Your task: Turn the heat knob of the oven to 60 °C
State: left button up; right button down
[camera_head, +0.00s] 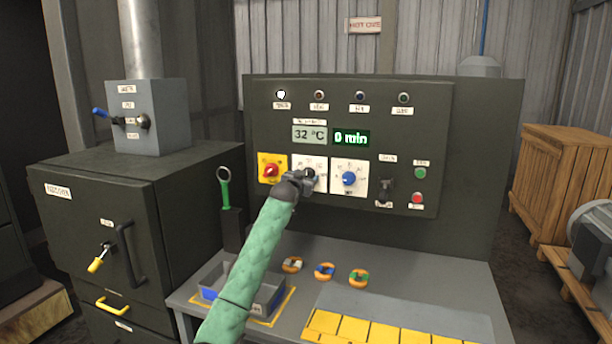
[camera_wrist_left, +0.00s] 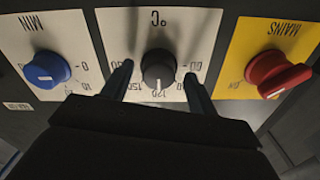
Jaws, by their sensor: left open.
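The heat knob (camera_wrist_left: 158,69) is black and sits on a white °C dial plate (camera_wrist_left: 120,30), seen upside down in the left wrist view. A pale mark on the knob points towards the bottom of that picture, near the 120 label. My left gripper (camera_wrist_left: 157,88) is open, with one finger on each side of the knob; gaps show beside it. In the head view my left gripper (camera_head: 298,183) is at the panel and partly covers the heat knob (camera_head: 311,173). The oven's display (camera_head: 310,134) reads 32 °C. My right gripper is out of view.
The red mains knob (camera_head: 270,171) on yellow and the blue minutes knob (camera_head: 348,179) on white flank the heat dial. The timer display (camera_head: 351,138) reads 0 min.

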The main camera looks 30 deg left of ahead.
pick_arm(q)
jog(key=shift+w+a+f, duration=0.1)
jog(key=shift+w+f, duration=0.05)
jog(key=shift+w, duration=0.35)
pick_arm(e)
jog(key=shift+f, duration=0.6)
pick_arm(q)
jog(key=shift+c, duration=0.9)
jog(key=c, duration=0.8)
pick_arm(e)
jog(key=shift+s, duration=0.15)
